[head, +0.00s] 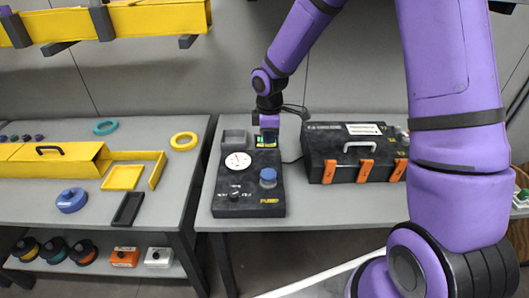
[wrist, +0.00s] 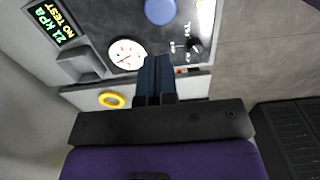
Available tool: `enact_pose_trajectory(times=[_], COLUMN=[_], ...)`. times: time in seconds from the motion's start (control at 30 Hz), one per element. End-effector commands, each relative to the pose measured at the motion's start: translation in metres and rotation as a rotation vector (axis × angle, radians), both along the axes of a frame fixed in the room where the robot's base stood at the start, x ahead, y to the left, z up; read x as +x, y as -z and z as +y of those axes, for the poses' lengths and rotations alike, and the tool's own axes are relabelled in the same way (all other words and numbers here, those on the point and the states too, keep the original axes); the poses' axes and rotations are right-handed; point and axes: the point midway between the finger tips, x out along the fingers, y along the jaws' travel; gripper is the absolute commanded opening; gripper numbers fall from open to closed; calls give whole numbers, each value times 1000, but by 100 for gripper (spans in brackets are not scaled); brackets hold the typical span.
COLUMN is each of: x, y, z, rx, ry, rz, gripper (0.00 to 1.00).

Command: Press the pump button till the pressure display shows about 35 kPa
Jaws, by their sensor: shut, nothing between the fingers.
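The black pump unit (head: 224,207) lies on the right table, with a blue pump button (head: 268,174) beside a round white gauge (head: 237,161). The blue button also shows at the top edge of the wrist view (wrist: 160,10). The pressure display (wrist: 52,22) reads 21 kPa and NO TEST in the wrist view. In the head view the display (head: 266,141) is small and unreadable. My gripper (head: 268,130) is over the far end of the unit, by the display. Its fingers (wrist: 157,63) are shut and empty, apart from the button in the wrist view.
A small knob (head: 234,194) sits on the unit's near left. A black case with orange latches (head: 350,139) stands to its right. A grey tray (head: 234,137) lies at the far left. A yellow ring (head: 184,141) and other parts lie on the left table.

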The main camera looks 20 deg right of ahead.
Motion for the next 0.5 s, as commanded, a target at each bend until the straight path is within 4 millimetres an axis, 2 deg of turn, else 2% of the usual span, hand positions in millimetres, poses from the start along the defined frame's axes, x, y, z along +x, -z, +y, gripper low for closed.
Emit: enact_pose_trajectory(times=[0.1, 0.37, 0.5], x=[5, 4, 4], y=[-13, -11, -2], z=[-8, -7, -7], rx=[-3, -3, -2], ry=[2, 0, 1], rz=[8, 10, 12], gripper=[0, 0, 0])
